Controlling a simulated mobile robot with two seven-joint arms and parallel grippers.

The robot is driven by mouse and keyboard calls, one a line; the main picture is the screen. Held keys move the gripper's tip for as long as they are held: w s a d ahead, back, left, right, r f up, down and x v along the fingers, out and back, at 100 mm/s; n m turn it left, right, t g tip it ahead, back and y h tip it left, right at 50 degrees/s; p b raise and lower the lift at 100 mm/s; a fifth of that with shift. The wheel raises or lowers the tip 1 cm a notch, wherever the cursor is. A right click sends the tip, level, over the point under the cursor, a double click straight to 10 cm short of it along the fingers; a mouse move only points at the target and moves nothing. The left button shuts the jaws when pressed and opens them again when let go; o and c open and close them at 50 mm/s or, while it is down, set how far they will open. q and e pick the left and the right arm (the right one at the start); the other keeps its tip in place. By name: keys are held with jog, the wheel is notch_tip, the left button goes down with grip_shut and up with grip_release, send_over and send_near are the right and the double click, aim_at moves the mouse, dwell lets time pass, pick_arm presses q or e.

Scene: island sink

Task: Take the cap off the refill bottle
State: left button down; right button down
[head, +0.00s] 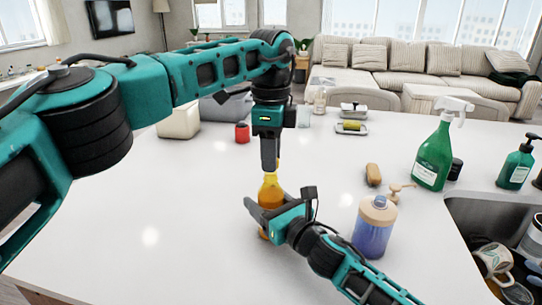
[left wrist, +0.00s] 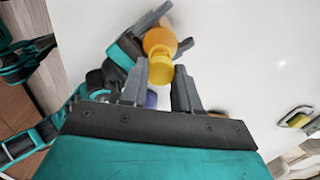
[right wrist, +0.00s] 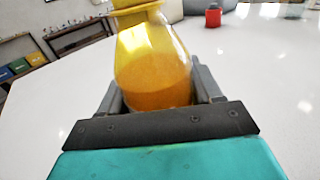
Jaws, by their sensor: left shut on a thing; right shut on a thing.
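The refill bottle (head: 271,192), amber and see-through with a yellow cap, stands on the white counter. My left gripper (head: 270,168) comes down from above and is shut on the yellow cap (left wrist: 160,72), which shows between its fingertips in the left wrist view. My right gripper (head: 264,212) is low and shut around the bottle's body, which fills the space between its fingers in the right wrist view (right wrist: 155,75). The cap sits in line with the neck; whether it is loosened, I cannot tell. The fingers hide parts of the cap and body.
A brown brush (head: 373,175), a green spray bottle (head: 435,155) and the sink (head: 470,215) are farther right.

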pick_arm(q)
jog(key=shift+r, duration=2)
pick_arm(e)
jog(key=shift+c, duration=0.6)
grip_release()
jog(key=shift+s, duration=0.15)
pick_arm(q)
jog(key=shift+f+b, duration=0.3)
pick_arm(e)
jog(key=v, duration=1.1)
jog(key=shift+s+d, duration=0.25)
jog(key=shift+s, duration=0.05)
